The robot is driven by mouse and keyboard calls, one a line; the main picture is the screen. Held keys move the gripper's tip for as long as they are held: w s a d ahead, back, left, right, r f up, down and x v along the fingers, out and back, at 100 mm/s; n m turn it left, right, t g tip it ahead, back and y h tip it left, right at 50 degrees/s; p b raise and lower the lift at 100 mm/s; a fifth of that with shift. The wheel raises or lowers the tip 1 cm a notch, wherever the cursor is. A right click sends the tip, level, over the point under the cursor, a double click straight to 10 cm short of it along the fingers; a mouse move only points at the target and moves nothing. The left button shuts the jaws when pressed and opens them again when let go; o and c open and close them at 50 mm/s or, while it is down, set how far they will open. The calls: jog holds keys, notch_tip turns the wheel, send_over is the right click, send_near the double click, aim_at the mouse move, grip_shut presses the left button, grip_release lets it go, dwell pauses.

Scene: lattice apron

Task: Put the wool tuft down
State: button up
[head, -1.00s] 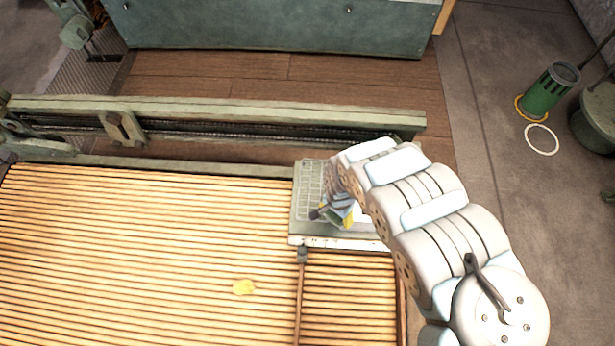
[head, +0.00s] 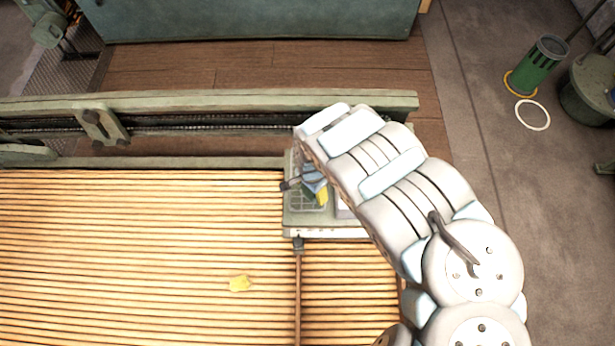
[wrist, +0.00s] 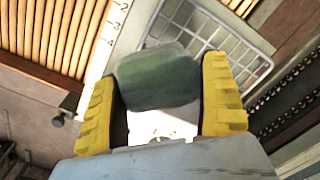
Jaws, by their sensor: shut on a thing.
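The wool tuft (wrist: 158,80) shows in the wrist view as a dark green, soft-edged lump. It sits between the two yellow fingers of my gripper (wrist: 160,72), which is shut on it. In the head view my gripper (head: 316,190) is over the grey-green stand at the right of the slats, partly hidden by my arm. A wire basket (wrist: 237,50) lies beyond the tuft in the wrist view. I cannot tell how high the tuft is above it.
A pale slatted apron (head: 130,250) fills the left and front, with a small yellow scrap (head: 240,283) on it. A long green rail (head: 220,100) runs behind. A green perforated can (head: 540,65) and a white ring (head: 532,115) are on the floor at right.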

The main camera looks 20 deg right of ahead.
jog(key=w+f+b, duration=0.1)
jog(key=w+b, duration=0.1)
jog(key=b, duration=0.1)
jog(key=w+d+f+b, duration=0.1)
jog(key=w+f+b, duration=0.1)
jog(key=b, duration=0.1)
jog(key=w+d+f+b, duration=0.1)
jog(key=w+b, duration=0.1)
jog(key=b, duration=0.1)
jog(key=shift+w+f, duration=0.4)
jog(key=shift+w+d+f+b, duration=0.15)
jog(key=shift+w+f+b, duration=0.15)
jog(key=shift+w+f, duration=0.35)
jog(key=shift+w+d+f+b, duration=0.15)
jog(key=shift+w+f+b, duration=0.15)
jog(key=shift+w+f, duration=0.3)
jog(key=shift+w+d+f+b, duration=0.1)
jog(key=shift+w+f+b, duration=0.1)
jog(key=shift+f, duration=0.25)
jog(key=shift+w+d+f+b, duration=0.1)
jog(key=shift+w+f+b, duration=0.1)
jog(key=shift+f, duration=0.2)
jog(key=shift+s+f, duration=0.1)
jog(key=shift+f, duration=1)
jog(key=shift+f, duration=0.1)
jog(key=o, duration=0.8)
jog(key=shift+o, duration=0.2)
